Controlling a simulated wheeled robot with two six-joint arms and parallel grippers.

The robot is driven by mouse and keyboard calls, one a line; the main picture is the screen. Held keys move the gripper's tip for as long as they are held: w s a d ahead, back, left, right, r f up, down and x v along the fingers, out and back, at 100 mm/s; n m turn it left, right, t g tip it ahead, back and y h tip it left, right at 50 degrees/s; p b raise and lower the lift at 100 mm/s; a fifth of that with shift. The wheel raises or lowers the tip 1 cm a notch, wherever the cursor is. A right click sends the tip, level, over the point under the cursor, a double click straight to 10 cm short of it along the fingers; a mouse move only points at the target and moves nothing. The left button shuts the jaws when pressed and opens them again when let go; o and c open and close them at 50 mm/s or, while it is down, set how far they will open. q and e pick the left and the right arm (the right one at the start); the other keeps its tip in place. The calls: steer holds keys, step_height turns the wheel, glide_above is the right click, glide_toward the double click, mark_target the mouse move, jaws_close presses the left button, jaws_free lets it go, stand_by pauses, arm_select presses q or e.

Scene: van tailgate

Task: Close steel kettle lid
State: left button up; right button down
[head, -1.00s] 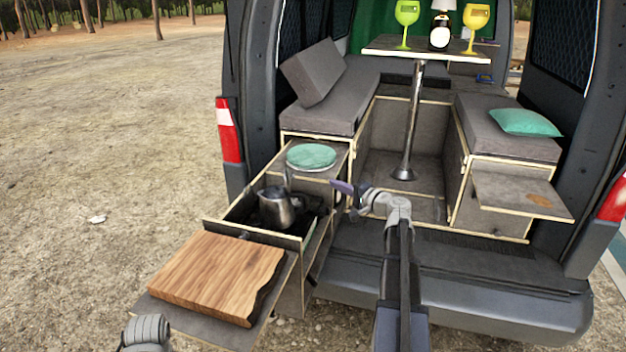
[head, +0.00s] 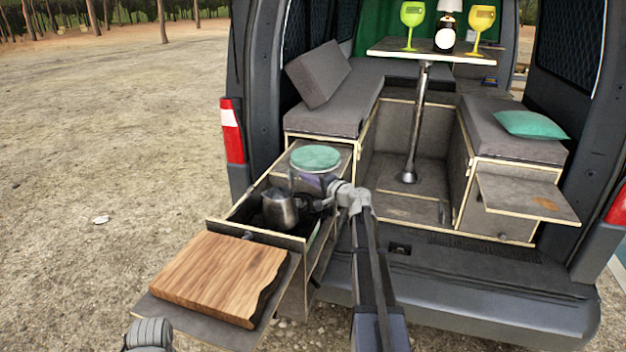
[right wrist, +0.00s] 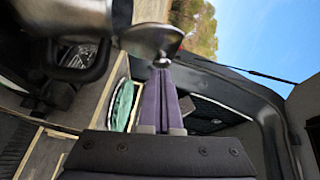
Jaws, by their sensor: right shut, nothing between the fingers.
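The steel kettle (head: 279,210) stands in the pulled-out drawer, left of my right gripper (head: 303,182). In the right wrist view its shiny body (right wrist: 70,15) fills the upper left. The kettle lid (right wrist: 150,40) stands raised and tilted in the right wrist view, beside the tips of my right gripper (right wrist: 161,72). The gripper's two purple fingers are together and empty. The tips look very close to the lid; I cannot tell whether they touch. In the head view the lid is mostly obscured near the gripper.
A wooden board (head: 222,278) lies on the drawer's front shelf. A round teal-topped item (head: 315,157) is behind the kettle. A table (head: 440,52) on a metal post holds two goblets and a lamp. The van floor right of my right arm is clear.

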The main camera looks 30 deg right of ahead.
mark_target(291, 175)
stand_by(0.3)
steer(key=a+n+g+p, duration=0.1)
steer(key=p, duration=0.2)
steer(key=w+a+r+n+g+h+p, duration=0.1)
steer(key=a+p, duration=0.1)
steer(key=p, duration=0.1)
steer(key=w+a+r+n+g+h+p, duration=0.1)
steer(key=n+p, duration=0.1)
steer(key=p, duration=0.1)
steer(key=shift+w+a+r+g+p, duration=0.1)
steer(key=shift+w+a+g+p, duration=0.05)
steer(key=shift+g+p, duration=0.25)
steer(key=shift+w+a+n+h, duration=0.2)
steer(key=shift+a+n+h, duration=0.1)
steer(key=shift+h, duration=0.1)
steer(key=w+a+f+n+g+h+p, duration=0.1)
steer(key=w+a+f+n+g+h, duration=0.1)
steer(key=a+f+n+g+h, duration=0.1)
steer(key=shift+w+a+f+g+h, duration=0.2)
steer(key=shift+w+a+g+h, duration=0.15)
steer(key=shift+a+h, duration=0.4)
steer(key=shift+a+n, duration=0.1)
steer(key=shift+n, duration=0.2)
